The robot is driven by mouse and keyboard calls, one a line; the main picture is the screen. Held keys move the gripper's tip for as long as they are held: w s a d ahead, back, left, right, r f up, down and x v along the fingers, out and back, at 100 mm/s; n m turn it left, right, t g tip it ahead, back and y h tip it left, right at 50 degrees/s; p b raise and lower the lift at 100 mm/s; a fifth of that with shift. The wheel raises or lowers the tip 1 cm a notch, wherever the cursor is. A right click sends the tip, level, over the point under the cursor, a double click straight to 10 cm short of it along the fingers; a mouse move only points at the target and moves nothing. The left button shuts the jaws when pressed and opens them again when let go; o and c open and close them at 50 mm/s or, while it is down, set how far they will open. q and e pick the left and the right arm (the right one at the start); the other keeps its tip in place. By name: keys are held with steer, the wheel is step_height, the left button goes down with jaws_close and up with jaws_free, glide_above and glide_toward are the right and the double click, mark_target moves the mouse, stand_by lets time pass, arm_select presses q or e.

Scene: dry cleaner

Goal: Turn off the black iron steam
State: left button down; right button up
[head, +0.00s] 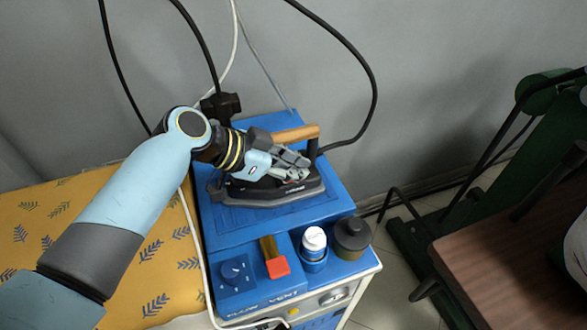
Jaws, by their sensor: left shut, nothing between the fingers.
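The black iron (262,193) with a wooden handle (295,133) rests on the blue top of a steam station (225,226). My left gripper (301,170) is shut and empty. It is at the iron, in front of the handle and over the iron's body; I cannot tell whether it touches. My left arm covers part of the iron's left side. Below the iron, the station has a blue dial (234,272), a red-tipped lever (277,266), a white-capped bottle (314,240) and a dark round cap (352,234). My right gripper is not in view.
A yellow leaf-patterned ironing board (95,205) lies to the left. Black cables (372,85) and a white one hang by the grey wall behind. A green-framed machine (455,210) with a brown top (515,250) stands at the right, with floor between.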

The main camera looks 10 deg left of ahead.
arm_select(q)
steer(key=shift+s+a+f, duration=0.1)
steer(key=shift+s+a, duration=0.05)
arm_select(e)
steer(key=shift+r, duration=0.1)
arm_select(q)
steer(key=shift+s+a, duration=0.45)
steer(key=shift+a, duration=0.15)
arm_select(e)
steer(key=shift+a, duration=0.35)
